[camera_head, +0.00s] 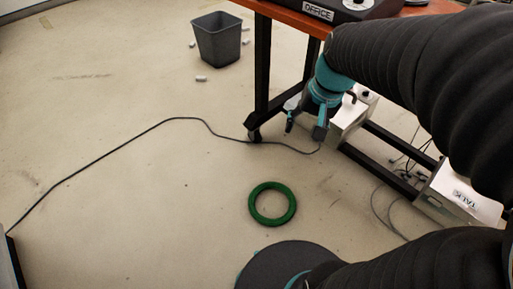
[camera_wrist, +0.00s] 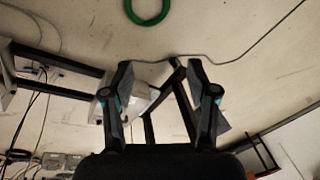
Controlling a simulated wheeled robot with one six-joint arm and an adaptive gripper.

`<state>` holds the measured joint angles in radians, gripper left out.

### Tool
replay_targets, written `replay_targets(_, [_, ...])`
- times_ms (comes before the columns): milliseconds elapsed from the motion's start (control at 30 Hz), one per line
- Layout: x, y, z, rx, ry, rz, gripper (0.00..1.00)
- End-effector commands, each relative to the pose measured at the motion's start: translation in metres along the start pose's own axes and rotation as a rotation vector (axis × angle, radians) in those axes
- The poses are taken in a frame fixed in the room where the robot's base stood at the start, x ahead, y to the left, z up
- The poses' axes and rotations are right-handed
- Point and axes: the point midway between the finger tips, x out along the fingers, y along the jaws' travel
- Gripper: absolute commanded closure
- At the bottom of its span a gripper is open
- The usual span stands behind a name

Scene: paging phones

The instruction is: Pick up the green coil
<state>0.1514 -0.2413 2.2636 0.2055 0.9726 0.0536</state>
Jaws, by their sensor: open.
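The green coil (camera_head: 272,187) is a ring lying flat on the pale floor in the lower middle of the head view. In the wrist view the coil (camera_wrist: 147,22) shows at the top edge, partly cut off, beyond the fingertips. My gripper (camera_head: 306,131) is open and empty. It is above and to the right of the coil in the head view, by the table leg, and apart from the coil. In the wrist view the two fingers of my gripper (camera_wrist: 160,75) stand well apart with nothing between them.
A table (camera_head: 290,18) with black legs on casters stands at the upper right. A grey bin (camera_head: 216,42) stands at the back with small white bits near it. A black cable (camera_head: 130,133) crosses the floor. A white box marked TALK (camera_head: 462,198) is at right. Floor around the coil is clear.

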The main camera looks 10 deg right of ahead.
Motion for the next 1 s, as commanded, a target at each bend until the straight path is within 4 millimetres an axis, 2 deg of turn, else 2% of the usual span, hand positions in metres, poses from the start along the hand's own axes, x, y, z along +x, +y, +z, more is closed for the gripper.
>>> replay_targets(33, [0.019, 0.005, -0.010, 0.042, -0.042, -0.007, 0.42])
replay_targets(267, [0.083, 0.020, -0.052, 0.216, -0.185, -0.058, 0.42])
replay_targets(400, [0.127, 0.034, -0.074, 0.326, -0.268, -0.092, 0.42])
replay_targets(667, [0.213, 0.062, -0.107, 0.540, -0.415, -0.169, 0.42])
replay_targets(1000, [0.335, 0.099, -0.145, 0.869, -0.597, -0.319, 0.42])
